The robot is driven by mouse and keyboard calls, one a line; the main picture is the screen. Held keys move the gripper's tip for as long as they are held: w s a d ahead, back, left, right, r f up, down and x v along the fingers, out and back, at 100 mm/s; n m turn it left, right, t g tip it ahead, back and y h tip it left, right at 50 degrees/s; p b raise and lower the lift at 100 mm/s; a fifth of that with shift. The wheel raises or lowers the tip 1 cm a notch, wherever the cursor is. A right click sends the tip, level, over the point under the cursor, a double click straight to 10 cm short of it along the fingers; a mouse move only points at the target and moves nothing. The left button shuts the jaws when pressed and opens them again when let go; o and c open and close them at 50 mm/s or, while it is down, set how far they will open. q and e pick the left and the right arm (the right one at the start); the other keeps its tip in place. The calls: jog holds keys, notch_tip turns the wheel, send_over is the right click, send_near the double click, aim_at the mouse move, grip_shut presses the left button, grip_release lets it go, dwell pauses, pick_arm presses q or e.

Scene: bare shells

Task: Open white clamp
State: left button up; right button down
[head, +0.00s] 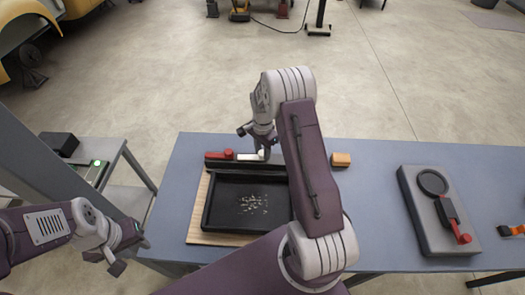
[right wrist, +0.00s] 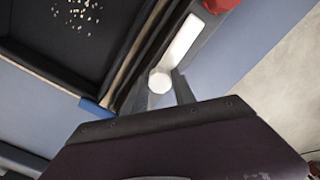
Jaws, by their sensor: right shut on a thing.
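The white clamp (head: 247,156) is a pale lever lying along the dark bar behind the black tray. In the right wrist view its flat white bar (right wrist: 184,38) ends in a round white knob (right wrist: 160,82). My right gripper (head: 262,150) is at this knob end; its fingers (right wrist: 159,91) are shut on the knob, one on each side. A red clamp (head: 219,155) lies along the same bar to the left, and part of it shows in the right wrist view (right wrist: 222,4). My left gripper (head: 122,254) hangs empty left of the table, its jaw opening unclear.
The black tray (head: 213,229) holds small pale bits and sits on a wooden board (head: 196,212). An orange block (head: 341,160) and a grey fixture (head: 415,215) with a red-tipped handle stand right. My right arm crosses the table's middle.

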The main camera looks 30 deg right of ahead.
jog(key=shift+w+r+m, duration=0.1)
jog(key=shift+w+m, duration=0.05)
jog(key=shift+m, duration=0.25)
jog(key=c, duration=1)
grip_release()
notch_tip(320, 180, up, 9)
jog(key=shift+b, duration=0.65)
